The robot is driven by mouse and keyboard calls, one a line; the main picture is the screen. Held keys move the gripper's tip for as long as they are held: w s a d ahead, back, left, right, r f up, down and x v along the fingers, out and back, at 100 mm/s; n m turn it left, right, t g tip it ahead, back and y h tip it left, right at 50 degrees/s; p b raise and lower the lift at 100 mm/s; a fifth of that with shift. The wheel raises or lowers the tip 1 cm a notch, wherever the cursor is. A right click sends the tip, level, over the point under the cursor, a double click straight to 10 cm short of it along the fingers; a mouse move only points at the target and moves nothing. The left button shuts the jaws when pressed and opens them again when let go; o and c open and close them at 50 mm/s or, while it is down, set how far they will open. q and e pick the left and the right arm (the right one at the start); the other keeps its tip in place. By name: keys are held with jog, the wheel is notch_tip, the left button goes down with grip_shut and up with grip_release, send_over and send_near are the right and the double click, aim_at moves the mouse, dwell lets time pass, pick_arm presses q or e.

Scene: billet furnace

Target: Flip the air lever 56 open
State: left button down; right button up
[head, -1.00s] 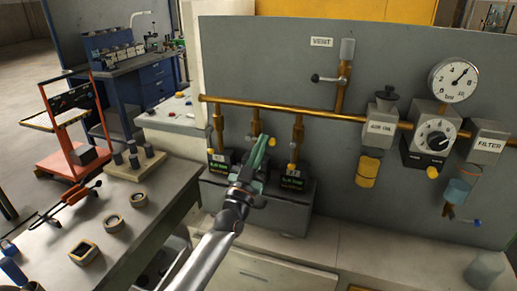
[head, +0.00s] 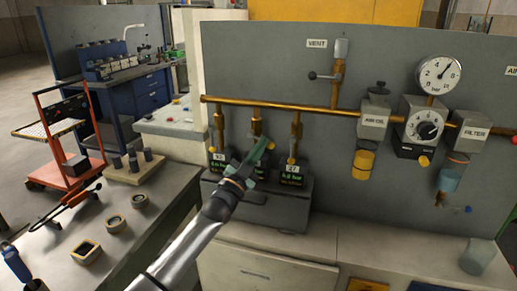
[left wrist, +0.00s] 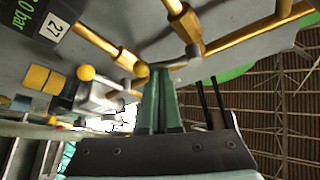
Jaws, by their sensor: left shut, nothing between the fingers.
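Three brass drop pipes hang from a horizontal brass pipe, each with a valve and label at its foot. The left label (head: 219,157) seems to read 10 and the right label (head: 291,169) reads 27. My left gripper (head: 268,141) is shut and empty in front of the middle drop pipe (head: 256,121). It hides the middle label, so I cannot read 56. In the left wrist view, the green fingers (left wrist: 158,72) reach close to brass piping, with the 27 label (left wrist: 52,27) upper left.
The grey panel also carries a vent valve (head: 325,76), an air-oil unit (head: 373,121), a pressure gauge (head: 438,75) and a filter (head: 474,132). A grey box (head: 277,208) stands below the valves. A bench (head: 150,215) with rings lies left.

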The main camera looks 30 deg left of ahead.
pick_arm(q)
jog(key=a+f+m+g+h+p, duration=0.1)
jog(key=m, duration=0.2)
jog(key=m+g+h+p, duration=0.1)
jog(key=m+g+p, duration=0.1)
jog(key=m, duration=0.2)
jog(key=a+f+m+g+h+p, duration=0.1)
jog(key=m, duration=0.3)
jog(key=shift+s+a+f+g+h, duration=0.2)
jog(key=shift+a+f+g+h, duration=0.1)
jog(key=shift+g, duration=0.1)
pick_arm(e)
notch_tip(320, 180, up, 4)
jog(key=shift+r, duration=0.25)
